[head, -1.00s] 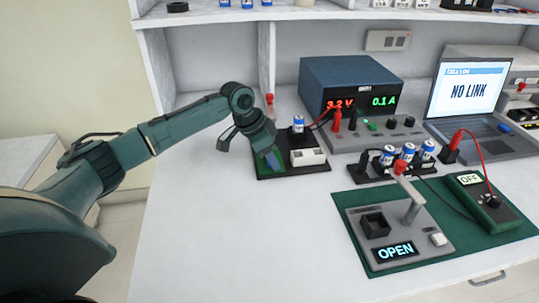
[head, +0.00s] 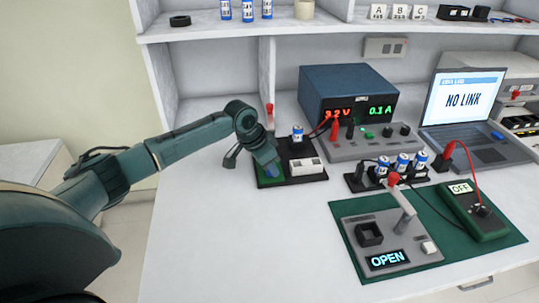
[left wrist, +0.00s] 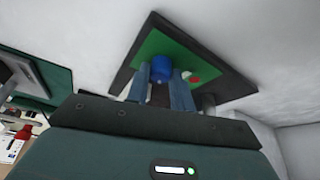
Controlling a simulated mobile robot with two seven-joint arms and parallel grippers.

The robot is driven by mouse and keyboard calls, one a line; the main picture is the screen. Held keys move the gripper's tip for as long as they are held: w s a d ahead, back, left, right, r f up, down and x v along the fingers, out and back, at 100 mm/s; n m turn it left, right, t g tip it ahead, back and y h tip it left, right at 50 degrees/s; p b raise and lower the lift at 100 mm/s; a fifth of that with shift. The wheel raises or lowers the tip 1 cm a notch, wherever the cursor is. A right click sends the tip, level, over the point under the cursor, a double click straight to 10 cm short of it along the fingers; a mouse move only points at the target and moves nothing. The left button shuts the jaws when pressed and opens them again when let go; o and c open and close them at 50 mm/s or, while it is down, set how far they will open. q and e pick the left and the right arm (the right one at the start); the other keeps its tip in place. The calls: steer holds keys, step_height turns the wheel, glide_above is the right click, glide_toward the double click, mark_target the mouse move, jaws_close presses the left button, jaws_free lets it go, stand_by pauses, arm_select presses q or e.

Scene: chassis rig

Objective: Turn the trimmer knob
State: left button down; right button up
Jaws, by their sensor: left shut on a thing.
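The trimmer knob (left wrist: 161,68) is a blue round knob on a green circuit board (left wrist: 148,48) in the left wrist view. My left gripper (left wrist: 160,82) has a finger on either side of the knob and is shut on it. In the head view my left gripper (head: 270,168) reaches down onto the left part of the dark board base (head: 306,179); the knob is mostly hidden there by the fingers. A small red part (left wrist: 194,79) sits on the board beside the right finger. My right gripper is not in view.
A battery cell (head: 297,133) and a white block (head: 306,167) stand close right of the gripper. Behind are a power supply (head: 347,88) and red leads. A grey fixture reading OPEN (head: 385,236) and a meter (head: 475,213) lie right. The front-left bench is clear.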

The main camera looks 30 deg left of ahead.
arm_select(q)
steer(key=shift+n, duration=0.3)
steer(key=c, duration=1.2)
jaws_free()
steer(key=shift+r, duration=0.1)
steer(key=p+v, duration=0.1)
steer(key=v, duration=1.2)
steer(key=shift+s+p, duration=0.15)
steer(key=shift+p, duration=0.2)
steer(key=shift+s, duration=0.1)
